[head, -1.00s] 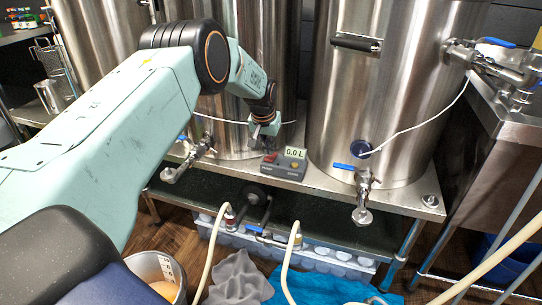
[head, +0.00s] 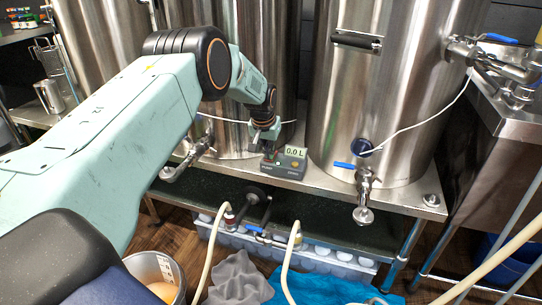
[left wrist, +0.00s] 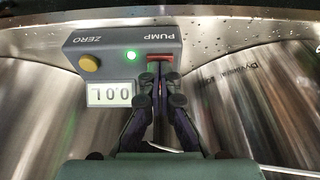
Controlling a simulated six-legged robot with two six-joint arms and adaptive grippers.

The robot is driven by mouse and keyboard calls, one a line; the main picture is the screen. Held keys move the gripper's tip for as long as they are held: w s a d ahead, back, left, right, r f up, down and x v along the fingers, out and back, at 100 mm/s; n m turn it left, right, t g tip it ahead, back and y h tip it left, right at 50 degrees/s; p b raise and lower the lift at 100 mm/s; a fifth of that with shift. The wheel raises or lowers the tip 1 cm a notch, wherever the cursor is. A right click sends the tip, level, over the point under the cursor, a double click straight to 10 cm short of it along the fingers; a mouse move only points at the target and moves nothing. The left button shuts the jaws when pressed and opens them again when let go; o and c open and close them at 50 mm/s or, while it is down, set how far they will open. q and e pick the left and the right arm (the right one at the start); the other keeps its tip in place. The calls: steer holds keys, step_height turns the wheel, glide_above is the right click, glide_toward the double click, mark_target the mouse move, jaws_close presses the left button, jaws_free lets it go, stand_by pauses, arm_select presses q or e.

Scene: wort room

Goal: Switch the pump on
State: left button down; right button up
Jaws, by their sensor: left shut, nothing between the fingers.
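The grey control box (head: 286,168) stands on the steel shelf between two tanks, its display reading 0.0 L. My left gripper (head: 268,150) is shut and empty at the box's left side. In the left wrist view its fingertips (left wrist: 161,90) are right by the red switch; I cannot tell if they touch it. My right gripper is out of view.
Tall steel tanks (head: 370,90) rise close on both sides of the box. A valve with a blue handle (head: 345,166) sticks out at the right tank's base. Below, hoses run to a pump (head: 258,203) under the shelf. A bucket (head: 155,268) stands on the floor.

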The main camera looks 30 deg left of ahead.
arm_select(q)
steer(key=shift+r+p, duration=2.8)
steer(key=shift+r, duration=0.35)
steer(key=shift+f, duration=0.1)
